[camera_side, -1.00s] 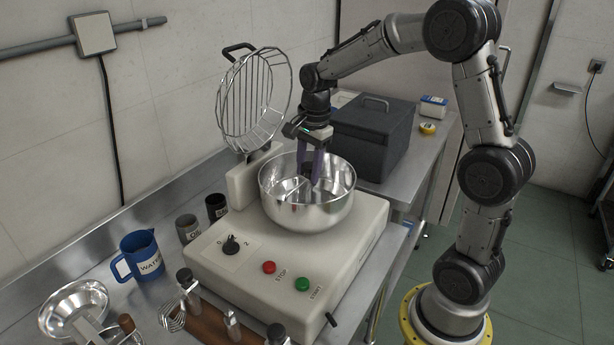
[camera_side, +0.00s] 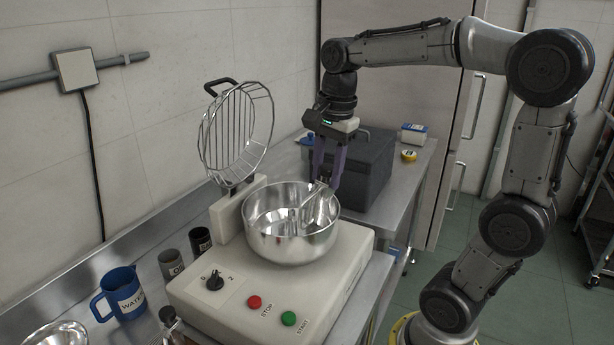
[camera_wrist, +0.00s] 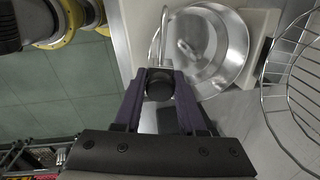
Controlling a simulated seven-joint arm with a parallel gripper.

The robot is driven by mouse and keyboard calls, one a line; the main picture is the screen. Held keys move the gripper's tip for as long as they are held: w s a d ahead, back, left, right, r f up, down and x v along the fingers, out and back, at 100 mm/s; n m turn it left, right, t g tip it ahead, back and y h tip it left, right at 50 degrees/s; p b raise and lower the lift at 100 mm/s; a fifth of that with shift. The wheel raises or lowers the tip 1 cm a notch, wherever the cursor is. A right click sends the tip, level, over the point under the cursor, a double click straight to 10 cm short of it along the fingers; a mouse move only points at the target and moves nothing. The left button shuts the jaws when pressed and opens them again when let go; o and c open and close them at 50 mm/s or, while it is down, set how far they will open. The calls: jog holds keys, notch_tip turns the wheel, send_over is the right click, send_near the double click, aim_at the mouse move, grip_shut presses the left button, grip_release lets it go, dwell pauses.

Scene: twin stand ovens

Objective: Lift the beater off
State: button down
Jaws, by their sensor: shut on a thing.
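My gripper (camera_side: 328,180) is shut on the dark hub of the beater (camera_side: 317,208), above the right rim of the mixing bowl (camera_side: 292,246). The beater is silvery metal and hangs at or just over the rim; I cannot tell whether it touches it. In the wrist view the fingers (camera_wrist: 160,88) close around the round dark hub, and the beater's bright metal (camera_wrist: 163,40) reaches past the bowl's edge (camera_wrist: 240,60). The bowl sits on the mixer base (camera_side: 330,262), with a small raised part visible inside. Part of the beater is hidden by reflections.
The wire guard (camera_side: 236,135) stands raised behind the bowl. A dark box (camera_side: 368,170) is close behind my gripper. A blue water jug (camera_side: 123,293) and two dark cups (camera_side: 172,265) stand left of the mixer. Open floor (camera_side: 465,225) lies to the right.

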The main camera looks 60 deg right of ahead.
jog(key=s+a+r, duration=0.1)
jog(key=s+r, duration=0.2)
jog(key=r, duration=0.3)
jog(key=shift+r, duration=0.25)
dwell(0.5)
dwell(0.3)
